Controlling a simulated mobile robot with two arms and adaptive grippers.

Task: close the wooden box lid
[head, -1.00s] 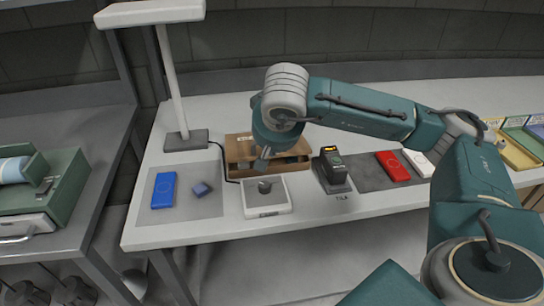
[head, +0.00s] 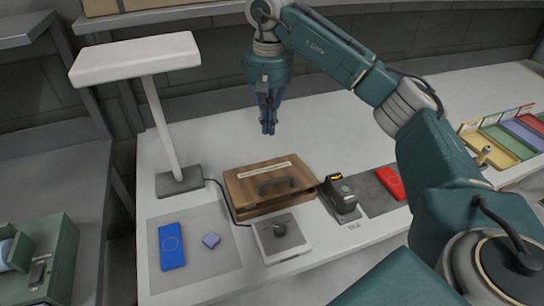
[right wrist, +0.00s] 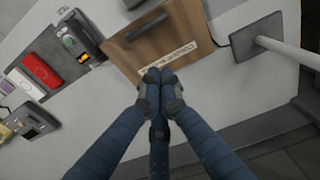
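The wooden box (head: 272,203) stands on the white table behind the white device with a dark knob. Its lid (head: 268,178), with a dark handle and a pale label, lies down over the box and looks closed; a small gap cannot be ruled out. The lid also shows in the right wrist view (right wrist: 178,38). My right gripper (head: 268,130) hangs above the table behind the box, pointing down, apart from the lid. Its fingers are together and empty; in the right wrist view the fingertips (right wrist: 160,78) overlap the lid's label edge. My left gripper is not in view.
A white lamp (head: 160,110) stands left of the box. The knobbed white device (head: 282,240) is in front, and a dark handheld device (head: 338,194) is right. The table behind is clear.

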